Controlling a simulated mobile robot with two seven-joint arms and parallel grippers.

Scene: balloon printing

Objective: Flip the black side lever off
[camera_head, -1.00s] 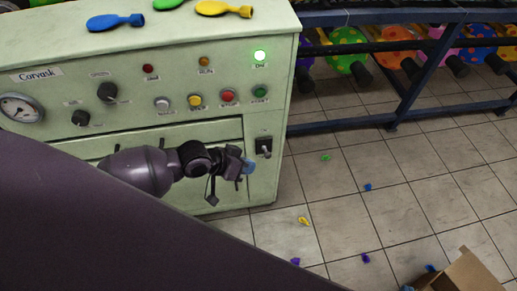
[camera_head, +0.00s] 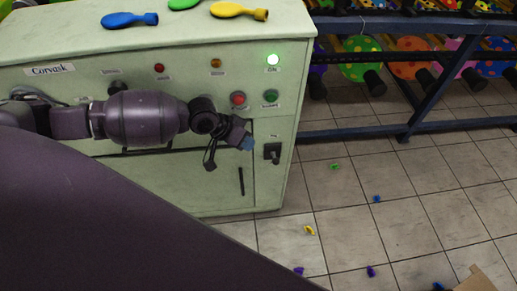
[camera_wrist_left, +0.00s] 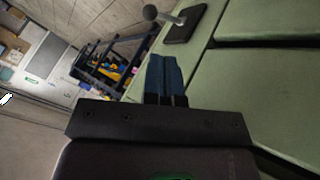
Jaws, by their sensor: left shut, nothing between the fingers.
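The black side lever (camera_head: 273,153) is a dark plate with a short handle on the right part of the green machine's front. In the left wrist view its plate (camera_wrist_left: 185,25) and round-ended handle (camera_wrist_left: 152,13) show at the top, beyond the fingertips. My left gripper (camera_head: 248,143) is just left of the lever and slightly higher in the head view, apart from it. Its blue fingers (camera_wrist_left: 165,74) are shut together and empty. My right gripper is in neither view.
The green machine (camera_head: 215,180) has a row of buttons above the lever, partly hidden by my left arm. Balloons lie on its top, including a blue one (camera_head: 130,20). A dark rack (camera_head: 420,105) stands behind at right. Small scraps dot the tiled floor (camera_head: 350,215).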

